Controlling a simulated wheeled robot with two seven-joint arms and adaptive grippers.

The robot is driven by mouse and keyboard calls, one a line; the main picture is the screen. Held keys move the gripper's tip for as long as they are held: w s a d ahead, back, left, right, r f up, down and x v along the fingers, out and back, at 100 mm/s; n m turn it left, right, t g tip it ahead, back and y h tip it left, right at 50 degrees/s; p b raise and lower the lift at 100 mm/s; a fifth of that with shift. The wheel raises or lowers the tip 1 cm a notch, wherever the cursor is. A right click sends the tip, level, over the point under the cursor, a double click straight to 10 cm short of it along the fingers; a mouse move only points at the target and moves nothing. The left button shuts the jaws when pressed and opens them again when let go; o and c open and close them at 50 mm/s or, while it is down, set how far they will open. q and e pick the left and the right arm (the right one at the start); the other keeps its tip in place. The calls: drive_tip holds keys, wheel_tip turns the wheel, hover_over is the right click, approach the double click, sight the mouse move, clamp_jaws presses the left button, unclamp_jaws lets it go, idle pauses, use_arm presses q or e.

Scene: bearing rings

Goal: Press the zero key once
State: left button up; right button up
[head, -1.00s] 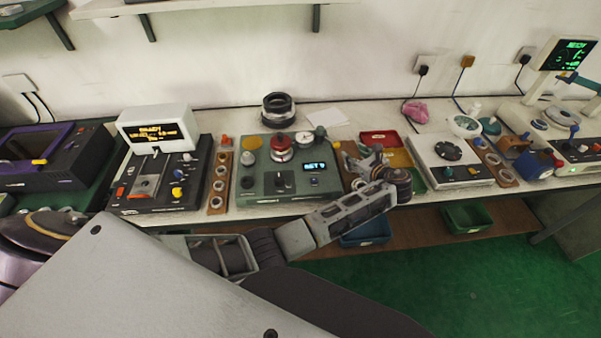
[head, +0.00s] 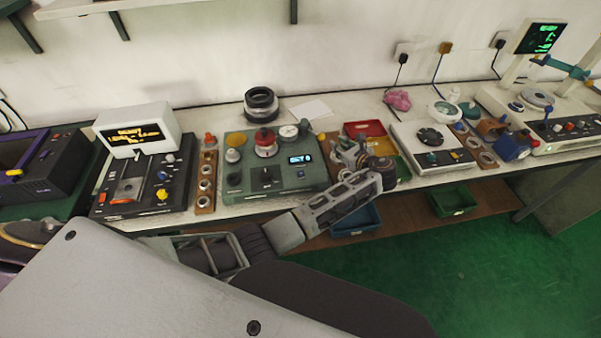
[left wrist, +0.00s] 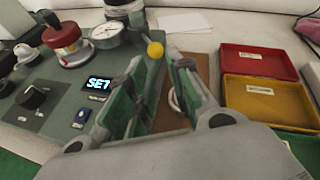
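A green-grey instrument (head: 277,184) stands on the bench with a lit display (head: 300,159), a black knob, a red-topped post (head: 265,142) and a dial gauge. In the left wrist view its display (left wrist: 98,84) reads something like "SET". My left gripper (head: 352,150) is just right of the instrument, above the bench. In the left wrist view its two fingers (left wrist: 160,85) are apart with nothing held between them. My right gripper is not in view.
A yellow ball-topped lever (left wrist: 155,50) shows just beyond the fingers. Red (left wrist: 258,61) and yellow (left wrist: 268,103) trays lie to the right. A black unit with a screen (head: 140,133) stands left, a white unit (head: 432,150) right. A black ring stack (head: 261,104) stands behind.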

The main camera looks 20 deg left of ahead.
use_arm(q)
clamp_jaws()
idle(0.9)
drive_tip(key=shift+s+f, duration=0.1)
